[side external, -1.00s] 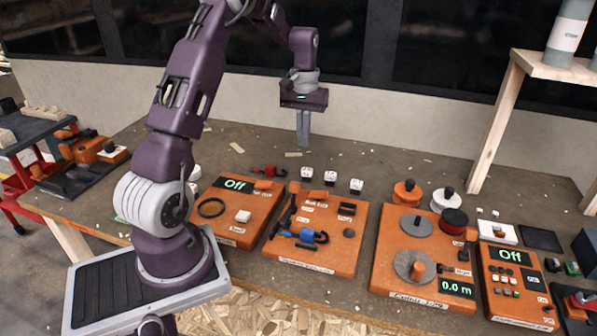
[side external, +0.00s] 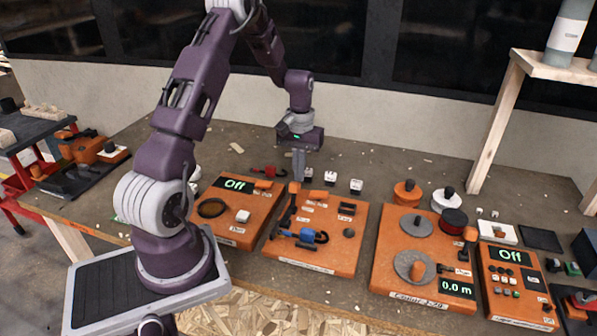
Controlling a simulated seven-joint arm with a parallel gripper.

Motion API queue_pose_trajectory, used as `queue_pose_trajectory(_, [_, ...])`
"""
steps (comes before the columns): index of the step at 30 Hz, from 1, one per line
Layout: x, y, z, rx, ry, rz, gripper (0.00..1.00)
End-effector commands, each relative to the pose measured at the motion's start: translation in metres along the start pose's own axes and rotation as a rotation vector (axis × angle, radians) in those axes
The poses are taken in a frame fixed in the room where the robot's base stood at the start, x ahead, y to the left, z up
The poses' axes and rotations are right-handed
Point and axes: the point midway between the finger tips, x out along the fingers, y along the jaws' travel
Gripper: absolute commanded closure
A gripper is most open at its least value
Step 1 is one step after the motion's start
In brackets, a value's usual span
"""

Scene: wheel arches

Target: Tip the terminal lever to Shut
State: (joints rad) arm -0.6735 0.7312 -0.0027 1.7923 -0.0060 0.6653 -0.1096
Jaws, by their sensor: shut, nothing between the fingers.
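My gripper (side external: 298,176) is shut and empty, pointing straight down. Its fingertips show just above the upper left corner of the middle orange board (side external: 335,255). An orange upright piece (side external: 294,188) with a dark part below it stands at that corner, very close to the fingertips in the picture. I cannot tell whether they touch. This piece may be the terminal lever, but the small labels are too blurred to read. A blue clamp-like part (side external: 312,236) and dark fittings also sit on this board.
An orange board (side external: 232,232) with an "Off" display lies to the left. A board with discs (side external: 385,283) and a "0.0 m" display and another "Off" panel (side external: 513,290) lie to the right. Small white blocks (side external: 356,186) stand behind the middle board.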

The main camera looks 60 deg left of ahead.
Motion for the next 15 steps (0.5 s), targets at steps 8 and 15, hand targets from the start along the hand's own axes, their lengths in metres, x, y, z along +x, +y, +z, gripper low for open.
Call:
queue_pose_trajectory(8, [-0.0031,0.0001,0.0078,0.001,0.001,0.000,1.00])
queue_pose_trajectory(15, [-0.0033,0.0001,0.0082,0.001,0.001,0.000,1.00])
